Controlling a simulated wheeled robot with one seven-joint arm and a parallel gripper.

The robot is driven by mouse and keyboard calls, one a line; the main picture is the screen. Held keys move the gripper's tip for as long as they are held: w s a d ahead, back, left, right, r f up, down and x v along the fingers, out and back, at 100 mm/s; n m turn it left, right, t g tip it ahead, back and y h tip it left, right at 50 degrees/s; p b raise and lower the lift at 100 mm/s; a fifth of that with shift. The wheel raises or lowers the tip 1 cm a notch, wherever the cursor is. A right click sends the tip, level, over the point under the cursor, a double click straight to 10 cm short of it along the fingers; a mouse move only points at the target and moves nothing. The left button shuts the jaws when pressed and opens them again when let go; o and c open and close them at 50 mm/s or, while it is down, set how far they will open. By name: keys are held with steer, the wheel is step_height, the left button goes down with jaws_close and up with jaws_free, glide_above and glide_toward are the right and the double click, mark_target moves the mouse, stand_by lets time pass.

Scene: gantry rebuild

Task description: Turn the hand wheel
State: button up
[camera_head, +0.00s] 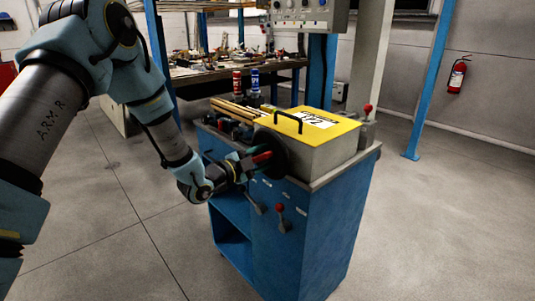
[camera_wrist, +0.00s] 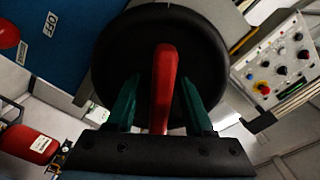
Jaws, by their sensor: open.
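The hand wheel (camera_head: 274,147) is a black disc on the side of a grey box with a yellow top. Its red handle (camera_head: 262,157) sticks out toward my gripper (camera_head: 250,161). In the wrist view the wheel (camera_wrist: 210,60) fills the upper middle, and the red handle (camera_wrist: 164,85) stands between the two green fingers of my gripper (camera_wrist: 159,88). The fingers are open, one on each side of the handle, with a visible gap on both sides. The handle's near end reaches down to the dark palm edge; whether they touch I cannot tell.
The blue cabinet (camera_head: 310,235) carries the box and has red-knobbed levers (camera_head: 280,209) below the wheel. Red and blue cans (camera_head: 238,82) stand behind. A control panel (camera_head: 303,14) hangs above. The floor is clear at left and right.

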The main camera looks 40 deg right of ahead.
steer(key=shift+c, duration=0.2)
jaws_close()
stand_by(1.1)
